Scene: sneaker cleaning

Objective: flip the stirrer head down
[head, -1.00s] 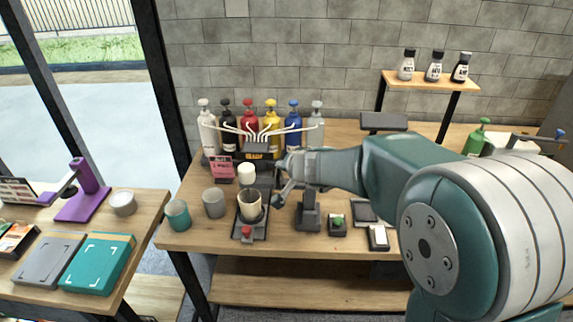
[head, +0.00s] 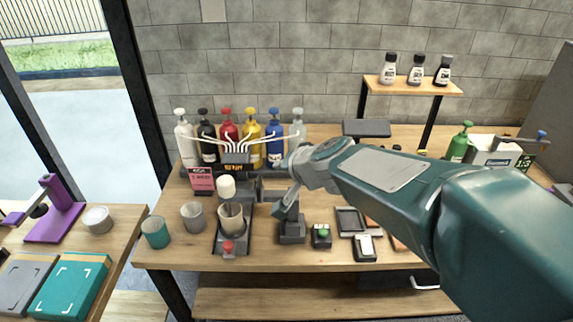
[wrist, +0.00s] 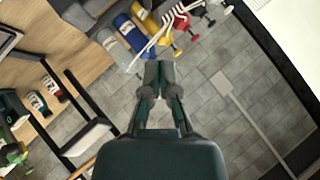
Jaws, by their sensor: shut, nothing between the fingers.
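The stirrer (head: 245,238) stands on the workbench in the head view, a dark grey base with a red knob at its front. A beige cup (head: 231,222) sits on it. A white cylindrical part (head: 227,187), seemingly on the stirrer's head, stands above and behind the cup; the head looks raised.
Several pump bottles (head: 251,141) stand behind the stirrer with white spouts. A teal cup (head: 156,232) and a grey cup (head: 193,217) are to its left. A dark stand (head: 292,230) and a green-button box (head: 321,236) are to its right.

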